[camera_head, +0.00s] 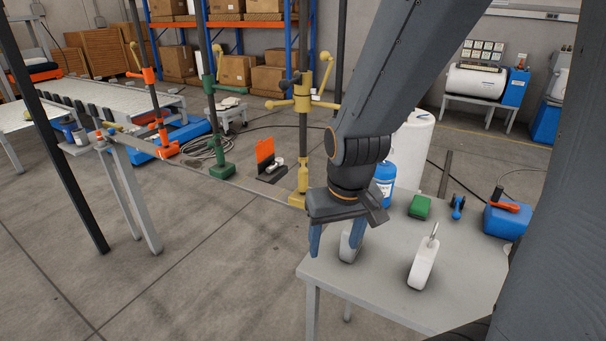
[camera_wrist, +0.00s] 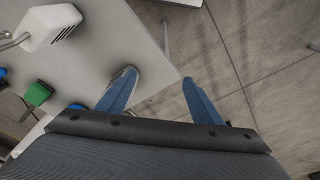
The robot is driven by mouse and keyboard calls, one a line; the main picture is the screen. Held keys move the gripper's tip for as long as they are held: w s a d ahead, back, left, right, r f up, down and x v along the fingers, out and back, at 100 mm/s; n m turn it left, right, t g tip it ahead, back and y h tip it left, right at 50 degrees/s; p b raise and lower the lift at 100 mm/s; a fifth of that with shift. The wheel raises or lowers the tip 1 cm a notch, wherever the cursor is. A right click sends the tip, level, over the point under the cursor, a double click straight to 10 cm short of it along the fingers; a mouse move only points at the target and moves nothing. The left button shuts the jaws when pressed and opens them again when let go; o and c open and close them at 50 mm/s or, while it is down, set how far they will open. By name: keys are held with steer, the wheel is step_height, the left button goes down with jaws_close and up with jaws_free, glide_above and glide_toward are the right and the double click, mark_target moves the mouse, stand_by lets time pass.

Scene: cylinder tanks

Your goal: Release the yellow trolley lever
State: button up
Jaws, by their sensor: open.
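A yellow trolley stand (camera_head: 301,104) is behind the table in the head view. It has yellow lever arms on its upper clamp, and its lower yellow part (camera_head: 298,197) stands near the table's far left corner. Which arm is the trolley lever, and whether it is engaged, I cannot tell. My gripper (camera_head: 335,242) hangs over the left part of the table, in front of the yellow stand and apart from its levers. Its blue fingers are spread with nothing held. The wrist view also shows the open gripper (camera_wrist: 158,80) above the table's edge; no yellow lever shows there.
The grey table (camera_head: 385,275) carries a white block with a metal hook (camera_head: 422,265), a pale object (camera_head: 349,248) by my right finger, a green box (camera_head: 420,207) and a blue bottle (camera_head: 384,174). Green (camera_head: 219,120) and orange (camera_head: 157,120) stands are further left. Floor in front-left is clear.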

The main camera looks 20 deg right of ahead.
steer(key=shift+f+b, duration=0.3)
steer(key=shift+f, duration=0.05)
steer(key=c, duration=0.7)
steer(key=shift+g, duration=0.4)
step_height(320, 180, down, 5)
steer(key=b, duration=0.4)
steer(key=shift+w+f+b, duration=0.1)
steer(key=shift+f+b, duration=0.05)
steer(key=shift+b, duration=0.15)
jaws_close()
